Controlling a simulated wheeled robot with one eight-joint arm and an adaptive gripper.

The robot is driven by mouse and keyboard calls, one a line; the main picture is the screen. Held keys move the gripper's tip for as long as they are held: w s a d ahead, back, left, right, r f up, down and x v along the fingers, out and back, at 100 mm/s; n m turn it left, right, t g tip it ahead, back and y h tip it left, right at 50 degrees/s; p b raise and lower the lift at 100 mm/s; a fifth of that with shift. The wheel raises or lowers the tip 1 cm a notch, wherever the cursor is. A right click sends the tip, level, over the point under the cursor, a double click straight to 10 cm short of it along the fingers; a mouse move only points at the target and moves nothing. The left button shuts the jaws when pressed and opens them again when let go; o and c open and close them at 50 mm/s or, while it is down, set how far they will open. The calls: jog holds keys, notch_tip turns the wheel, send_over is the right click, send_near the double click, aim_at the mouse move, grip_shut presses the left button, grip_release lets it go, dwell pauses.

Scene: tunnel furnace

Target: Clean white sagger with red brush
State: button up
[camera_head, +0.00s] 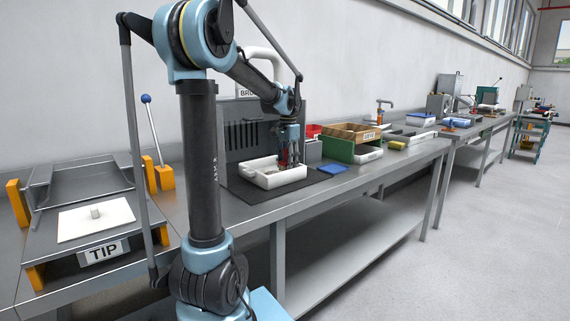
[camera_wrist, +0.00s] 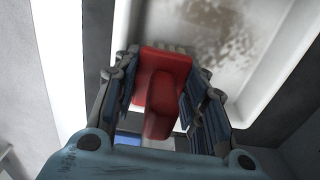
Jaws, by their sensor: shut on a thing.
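The white sagger (camera_head: 262,180) is an open tray in front of the grey tool panel on the bench. Its rim also shows in the wrist view (camera_wrist: 285,66), with brownish dirt on its inner floor. My gripper (camera_head: 289,147) is over the right part of the sagger. In the wrist view my gripper (camera_wrist: 160,95) is shut on the red brush (camera_wrist: 162,90), with a finger on each side of its handle. The brush's bristled edge is toward the sagger. I cannot tell whether the bristles touch the dirty floor.
A blue pad (camera_head: 332,168) lies to the right of the sagger. A green crate (camera_head: 345,150) and a cardboard box (camera_head: 357,133) stand further right. A grey panel (camera_head: 245,135) stands behind.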

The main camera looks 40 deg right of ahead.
jog(key=shift+a, duration=1.05)
jog(key=shift+d, duration=1.3)
jog(key=shift+s+a+r, duration=0.1)
jog(key=shift+s+a, duration=0.05)
jog(key=shift+a, duration=2.15)
jog(key=shift+s+a, duration=0.15)
jog(key=shift+a, duration=2.15)
jog(key=shift+w+d, duration=0.1)
jog(key=shift+d, duration=1.2)
notch_tip(320, 180, up, 6)
jog(key=shift+r, duration=0.15)
jog(key=shift+r, duration=1.4)
